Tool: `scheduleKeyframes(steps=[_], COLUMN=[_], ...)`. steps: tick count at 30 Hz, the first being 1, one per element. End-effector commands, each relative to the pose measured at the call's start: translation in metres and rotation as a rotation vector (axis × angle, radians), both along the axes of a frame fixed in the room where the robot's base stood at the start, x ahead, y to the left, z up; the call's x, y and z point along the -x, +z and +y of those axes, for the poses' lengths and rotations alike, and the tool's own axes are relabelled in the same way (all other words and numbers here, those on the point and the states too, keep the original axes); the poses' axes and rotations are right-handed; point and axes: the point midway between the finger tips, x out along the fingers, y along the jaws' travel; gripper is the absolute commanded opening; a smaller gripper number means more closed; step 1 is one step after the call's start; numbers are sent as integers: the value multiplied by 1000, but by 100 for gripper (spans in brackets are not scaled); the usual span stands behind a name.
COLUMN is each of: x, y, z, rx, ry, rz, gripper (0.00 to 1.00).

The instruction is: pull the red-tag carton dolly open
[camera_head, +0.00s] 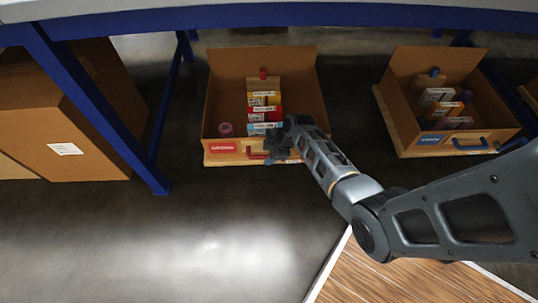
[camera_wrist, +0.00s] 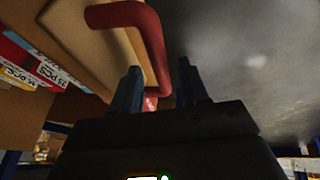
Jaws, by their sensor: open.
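The red-tag carton dolly is an open brown carton (camera_head: 222,95) on a pale wooden base under the blue-framed table, with a red label (camera_head: 222,146) on its front. Its red handle (camera_wrist: 152,35) shows large in the wrist view, fixed to the carton front. My gripper (camera_head: 270,152) is at the dolly's front in the head view and hides much of the handle. In the wrist view my gripper (camera_wrist: 160,72) is open, with the lower part of the handle showing between the two fingertips. I cannot tell how deep it sits between them, or whether they touch.
Small boxes (camera_head: 265,114) and a pink-capped item (camera_head: 226,129) are in the carton. A second carton dolly (camera_head: 400,105) with a blue handle (camera_head: 470,144) stands to the right. A blue table leg (camera_head: 105,118) and a large closed carton (camera_head: 65,148) are on the left.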

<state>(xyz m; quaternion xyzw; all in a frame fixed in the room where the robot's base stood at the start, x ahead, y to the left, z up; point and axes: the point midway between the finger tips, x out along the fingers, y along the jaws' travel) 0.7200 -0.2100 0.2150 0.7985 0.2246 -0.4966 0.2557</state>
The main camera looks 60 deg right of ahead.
Motion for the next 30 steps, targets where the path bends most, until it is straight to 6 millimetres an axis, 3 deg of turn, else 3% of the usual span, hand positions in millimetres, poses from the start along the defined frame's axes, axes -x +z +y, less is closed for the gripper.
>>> scheduleKeyframes(steps=[7,21,30], x=[0,0,0], y=[-1,-1,-1], z=[0,0,0], rx=[0,0,0], ry=[0,-1,-1], rz=[0,0,0], gripper=[44,0,0])
